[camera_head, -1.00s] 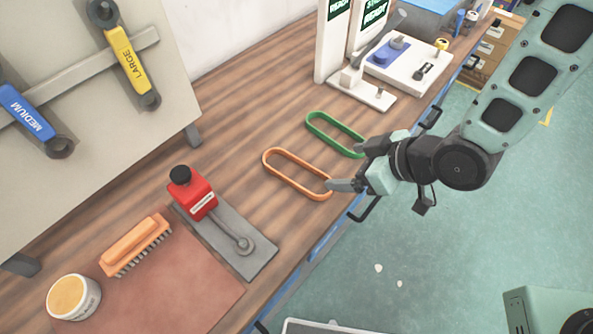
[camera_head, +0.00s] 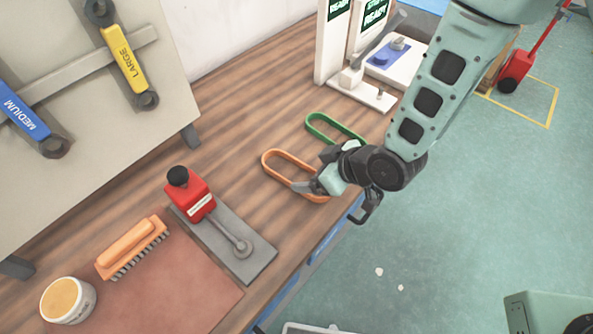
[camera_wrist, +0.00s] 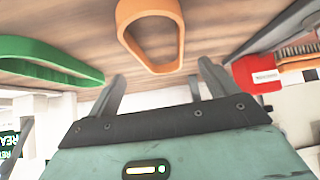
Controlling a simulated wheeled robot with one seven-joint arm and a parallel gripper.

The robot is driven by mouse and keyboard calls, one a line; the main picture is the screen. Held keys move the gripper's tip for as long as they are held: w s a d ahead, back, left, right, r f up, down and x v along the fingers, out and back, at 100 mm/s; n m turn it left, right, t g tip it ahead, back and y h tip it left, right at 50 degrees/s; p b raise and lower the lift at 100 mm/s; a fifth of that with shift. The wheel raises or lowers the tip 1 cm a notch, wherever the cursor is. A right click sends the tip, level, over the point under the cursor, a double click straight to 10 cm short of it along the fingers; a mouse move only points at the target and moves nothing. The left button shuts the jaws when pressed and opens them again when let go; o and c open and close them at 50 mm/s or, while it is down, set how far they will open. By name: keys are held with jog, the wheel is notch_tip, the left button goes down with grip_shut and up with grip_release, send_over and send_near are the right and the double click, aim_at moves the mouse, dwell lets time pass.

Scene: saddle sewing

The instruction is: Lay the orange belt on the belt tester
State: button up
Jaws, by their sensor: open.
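The orange belt (camera_head: 282,152) is a long closed loop lying flat on the wooden workbench. In the wrist view the orange belt (camera_wrist: 152,67) lies beyond my fingertips, between them from side to side. My gripper (camera_head: 312,187) is open and empty at the belt's near right end; in the head view it overlaps that end. The fingers of my gripper (camera_wrist: 160,72) are spread apart in the wrist view. Which of the two white devices (camera_head: 362,90) at the back of the bench is the belt tester, I cannot tell. Contact between fingers and belt is unclear.
A green belt (camera_head: 322,124) lies just behind the orange one, and also shows in the wrist view (camera_wrist: 45,57). Bare bench lies left of the belts.

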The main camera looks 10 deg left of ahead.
jog(key=shift+p+x, duration=1.3)
jog(key=shift+x, duration=1.4)
jog(key=shift+s, duration=0.1)
jog(key=c, duration=1.1)
